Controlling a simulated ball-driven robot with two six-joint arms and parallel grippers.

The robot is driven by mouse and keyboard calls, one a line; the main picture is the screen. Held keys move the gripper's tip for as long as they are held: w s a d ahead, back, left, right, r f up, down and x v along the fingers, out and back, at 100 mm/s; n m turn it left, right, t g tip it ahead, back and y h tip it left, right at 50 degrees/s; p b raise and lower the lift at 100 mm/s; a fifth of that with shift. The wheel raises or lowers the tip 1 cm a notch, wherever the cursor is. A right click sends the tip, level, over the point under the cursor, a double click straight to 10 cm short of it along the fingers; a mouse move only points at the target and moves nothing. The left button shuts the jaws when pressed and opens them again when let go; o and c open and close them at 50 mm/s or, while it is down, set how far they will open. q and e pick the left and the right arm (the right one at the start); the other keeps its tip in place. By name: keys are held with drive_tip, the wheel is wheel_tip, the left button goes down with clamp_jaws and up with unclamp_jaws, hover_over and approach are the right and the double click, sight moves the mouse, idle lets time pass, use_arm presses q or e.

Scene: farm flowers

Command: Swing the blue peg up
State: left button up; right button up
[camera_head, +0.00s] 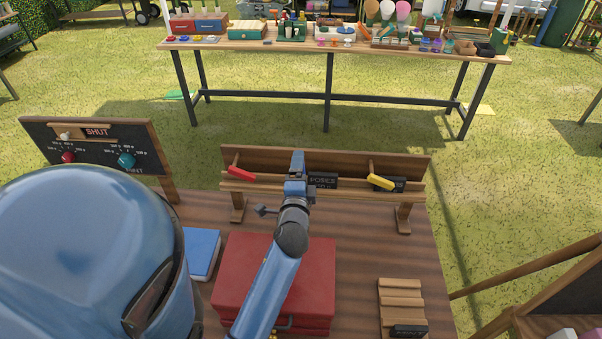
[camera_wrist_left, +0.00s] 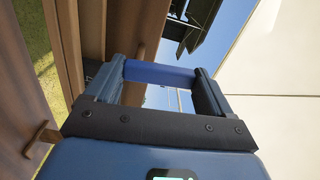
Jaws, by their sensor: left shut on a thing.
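The wooden peg rack (camera_head: 270,160) stands at the back of my table. A red peg (camera_head: 242,173) is on its left part and a yellow peg (camera_head: 381,182) on its right part. My left gripper (camera_head: 297,165) reaches the middle of the rack, beside a dark plate reading POSIES. In the left wrist view, the blue peg (camera_wrist_left: 158,73) lies crosswise between the two fingers of the left gripper (camera_wrist_left: 158,88), which is shut on it. In the head view the gripper mostly hides the blue peg, so its tilt is unclear there. My right gripper is out of view.
A red case (camera_head: 310,270) lies under my left arm, with a blue book-like thing (camera_head: 201,252) to its left. A dark board with knobs (camera_head: 95,145) stands at the left. A slotted wooden block (camera_head: 401,297) is at the right front. A laden bench (camera_head: 330,45) stands beyond.

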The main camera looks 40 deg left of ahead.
use_arm(q)
drive_tip(key=shift+f, duration=0.15)
drive_tip(key=o, duration=0.7)
drive_tip(key=shift+c, duration=0.2)
drive_tip(key=shift+o, duration=1.2)
drive_tip(key=shift+s, duration=0.15)
drive_tip(key=b+v, duration=0.3)
drive_tip(key=v, duration=0.7)
drive_tip(key=shift+s+d+b, duration=0.25)
drive_tip(key=shift+s+b, duration=0.05)
drive_tip(key=shift+b, duration=0.05)
drive_tip(key=shift+s, duration=0.1)
